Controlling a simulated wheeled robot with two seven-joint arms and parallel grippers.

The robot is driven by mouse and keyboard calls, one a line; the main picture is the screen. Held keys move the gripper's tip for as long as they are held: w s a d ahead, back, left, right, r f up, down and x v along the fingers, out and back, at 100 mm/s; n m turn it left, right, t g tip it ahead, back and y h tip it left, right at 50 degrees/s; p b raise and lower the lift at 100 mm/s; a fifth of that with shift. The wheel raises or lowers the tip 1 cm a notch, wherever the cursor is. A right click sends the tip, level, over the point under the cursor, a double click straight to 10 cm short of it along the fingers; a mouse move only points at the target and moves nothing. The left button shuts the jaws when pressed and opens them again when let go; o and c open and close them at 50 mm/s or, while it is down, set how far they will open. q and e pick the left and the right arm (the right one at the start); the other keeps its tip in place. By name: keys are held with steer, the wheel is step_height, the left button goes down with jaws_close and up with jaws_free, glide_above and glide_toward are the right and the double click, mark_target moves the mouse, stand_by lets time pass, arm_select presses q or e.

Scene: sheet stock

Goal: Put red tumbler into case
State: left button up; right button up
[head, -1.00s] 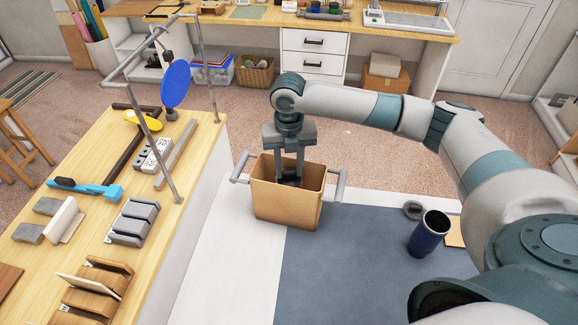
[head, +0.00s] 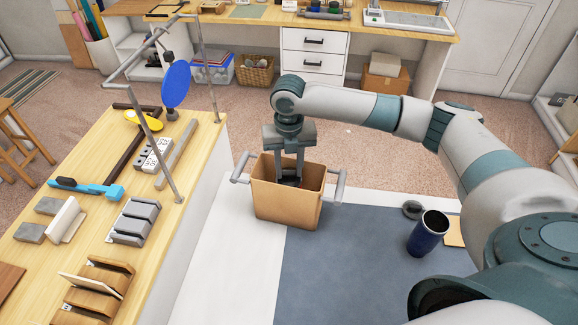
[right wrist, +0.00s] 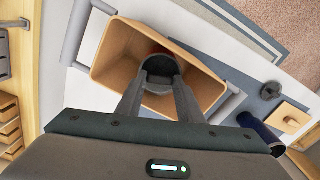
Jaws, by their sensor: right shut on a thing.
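The tan open-topped case (head: 285,207) with grey side handles stands at the far left end of the blue-grey mat. My right gripper (head: 290,176) points down into the case from above. It is shut on the red tumbler (right wrist: 159,66), whose dark top shows between the fingers in the right wrist view, with a sliver of red behind it. The tumbler's lower part is hidden by the case walls and my gripper, so I cannot tell whether it touches the case floor. My left gripper is not in view.
A dark blue tumbler (head: 428,234) stands on the mat (head: 345,265) at the right, near a dark round disc (head: 412,210) and a tan flat piece (head: 454,231). A wooden bench (head: 180,215) with holders and a metal frame is at the left. The mat's middle is clear.

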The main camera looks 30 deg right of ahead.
steer(key=shift+f+p, duration=0.15)
steer(key=shift+p, duration=0.5)
stand_by(1.6)
steer(key=o, duration=1.6)
steer(key=shift+o, duration=0.2)
steer(key=shift+r+p, duration=1.25)
steer(key=shift+r, duration=0.05)
steer(key=shift+r+p, duration=0.3)
steer(key=shift+r, duration=1.9)
